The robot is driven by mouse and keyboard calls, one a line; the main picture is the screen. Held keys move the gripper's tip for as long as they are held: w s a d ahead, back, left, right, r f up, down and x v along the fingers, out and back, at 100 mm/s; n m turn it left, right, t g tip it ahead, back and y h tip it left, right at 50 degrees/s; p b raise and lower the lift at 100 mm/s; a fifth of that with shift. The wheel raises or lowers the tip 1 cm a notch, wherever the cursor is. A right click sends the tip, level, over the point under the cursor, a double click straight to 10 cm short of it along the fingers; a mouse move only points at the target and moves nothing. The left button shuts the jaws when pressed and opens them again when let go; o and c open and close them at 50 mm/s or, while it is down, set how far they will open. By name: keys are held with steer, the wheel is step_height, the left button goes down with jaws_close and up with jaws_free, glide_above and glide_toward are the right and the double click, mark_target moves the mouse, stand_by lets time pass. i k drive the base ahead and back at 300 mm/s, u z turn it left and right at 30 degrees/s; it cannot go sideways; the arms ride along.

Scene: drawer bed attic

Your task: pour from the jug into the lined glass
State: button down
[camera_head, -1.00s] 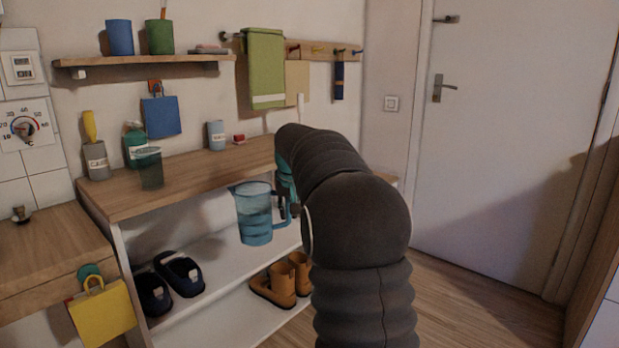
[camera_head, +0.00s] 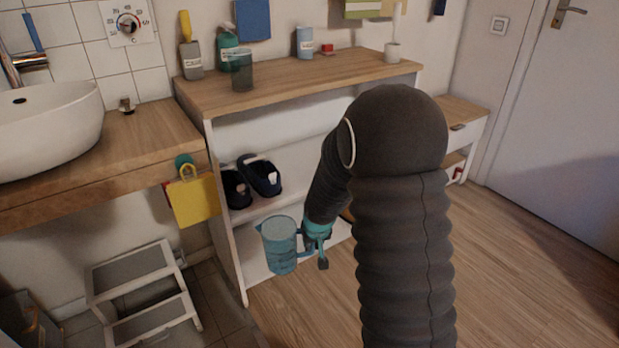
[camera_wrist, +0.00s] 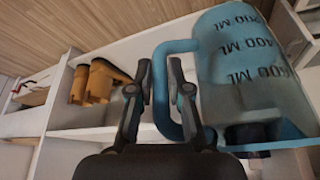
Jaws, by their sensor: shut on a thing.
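The blue see-through jug (camera_head: 279,248) hangs upright in front of the white shelf unit, below its wooden top. It holds some liquid. My gripper (camera_head: 306,240) is shut on the jug's handle, on the jug's right side. The wrist view shows the jug (camera_wrist: 240,65) with its ML marks and my gripper's fingers (camera_wrist: 161,90) at the handle. A dark greenish see-through glass (camera_head: 241,72) stands upright on the wooden top, up and left of the jug, well apart from it. A line on it is too small to make out.
Dark slippers (camera_head: 260,176) lie on the shelf below. A step stool (camera_head: 140,290) stands at lower left.

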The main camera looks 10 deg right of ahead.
mark_target(240, 61)
steer(key=z, duration=0.05)
steer(key=k, duration=0.5)
steer(key=z, duration=1.95)
steer(key=i, duration=1.25)
steer(key=u, duration=3.2)
